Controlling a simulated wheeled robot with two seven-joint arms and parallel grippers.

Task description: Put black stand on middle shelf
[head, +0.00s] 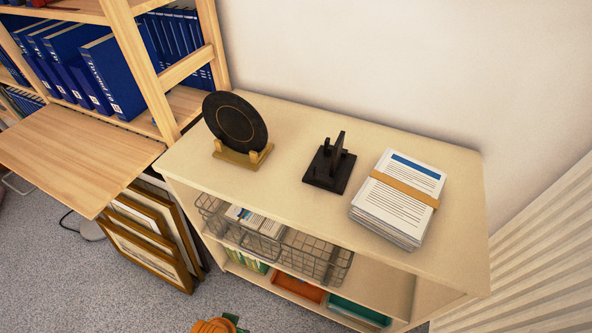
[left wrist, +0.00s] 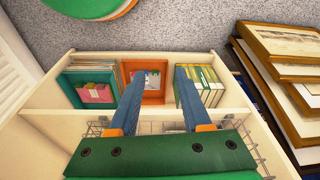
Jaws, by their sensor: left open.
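The black stand (head: 330,167) stands empty and upright on top of the cream cabinet (head: 285,185), between a plate on a wooden stand and a stack of papers. The middle shelf (head: 378,272) lies under the cabinet top. A wire basket (head: 290,248) fills its left and middle part, and its right part looks bare. My left gripper (left wrist: 159,72) shows in the left wrist view, with two blue fingers apart and nothing between them. The black stand does not show in that view. My right gripper is in neither view.
A black plate (head: 236,121) leans on its wooden stand. Banded papers (head: 400,195) lie to the right. The bottom shelf holds an orange bin (left wrist: 152,85), a green bin (left wrist: 88,90) and books (left wrist: 208,88). Framed prints (head: 150,240) lean left of the cabinet.

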